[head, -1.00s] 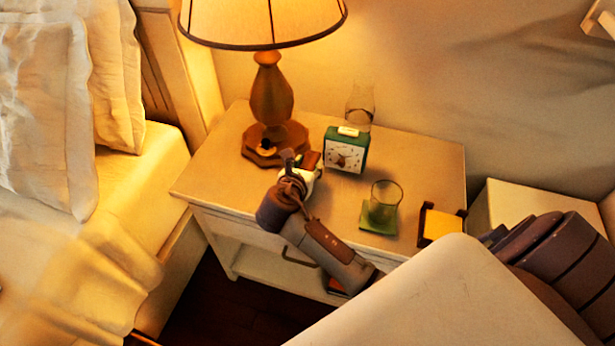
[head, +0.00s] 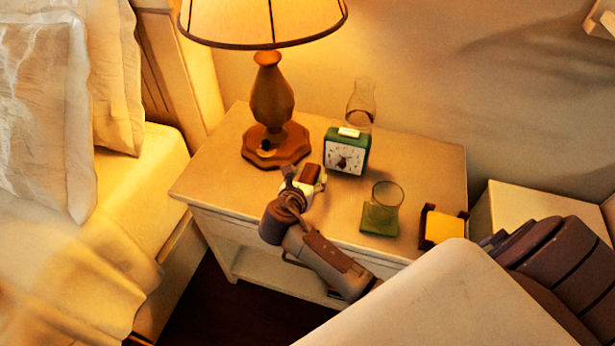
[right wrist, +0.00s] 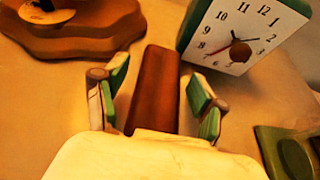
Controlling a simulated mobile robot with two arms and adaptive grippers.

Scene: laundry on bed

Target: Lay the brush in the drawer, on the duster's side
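A brown wooden piece, which looks like the brush (head: 313,172), lies on the nightstand top between the lamp base and the clock. It also shows in the right wrist view (right wrist: 156,88), between my fingers. My right gripper (head: 304,185) reaches over the nightstand's front edge to it. It is open, with a finger on either side of the brown piece and gaps visible between. The drawer's handle (head: 295,262) shows on the nightstand front, partly behind my right arm. The drawer's inside and the duster cannot be seen. My left gripper is not in view.
The lamp (head: 270,95) stands left of the brush, and the green clock (head: 346,151) stands behind it to the right. A glass on a green coaster (head: 380,217) and a yellow block in a brown holder (head: 443,228) are farther right. The bed (head: 150,180) is at left.

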